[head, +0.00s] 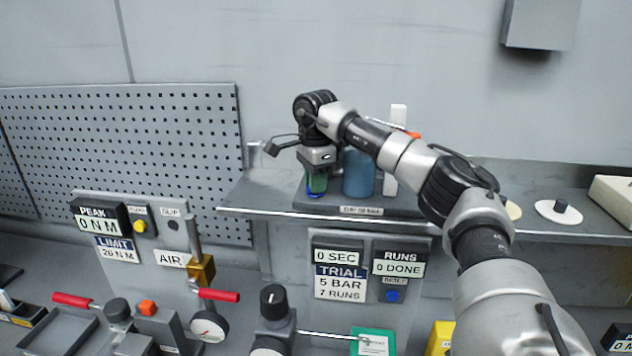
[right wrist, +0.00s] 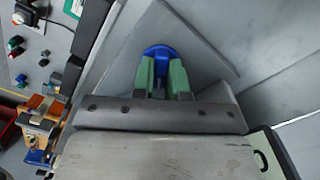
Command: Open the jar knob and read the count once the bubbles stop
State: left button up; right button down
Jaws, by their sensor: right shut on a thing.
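My right gripper (head: 316,182) points down over the grey shelf with its green fingers shut on a blue knob (right wrist: 158,50). In the head view only a little blue shows at the fingertips; the fingers hide most of the knob. In the right wrist view the green fingers (right wrist: 163,78) have the blue round part between and beyond them. A blue cylinder (head: 358,174), which may be the jar, stands just right of the gripper, partly behind my right arm. I see no bubbles. My left gripper is not in view.
The shelf (head: 262,200) carries a dark base with a label too small to read. Below it, panels read 0 SEC (head: 338,256), TRIAL 5 BAR 7 RUNS (head: 341,282) and RUNS 0 DONE (head: 398,264). Red-handled valves (head: 218,295) and a gauge (head: 208,326) stand at lower left.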

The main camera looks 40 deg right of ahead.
jog(key=m, duration=0.6)
jog(key=shift+r, duration=0.2)
dwell(0.5)
jog(key=c, duration=1.1)
grip_release()
jog(key=shift+w+a, duration=0.1)
jog(key=shift+c, duration=0.2)
jog(key=shift+f, duration=0.1)
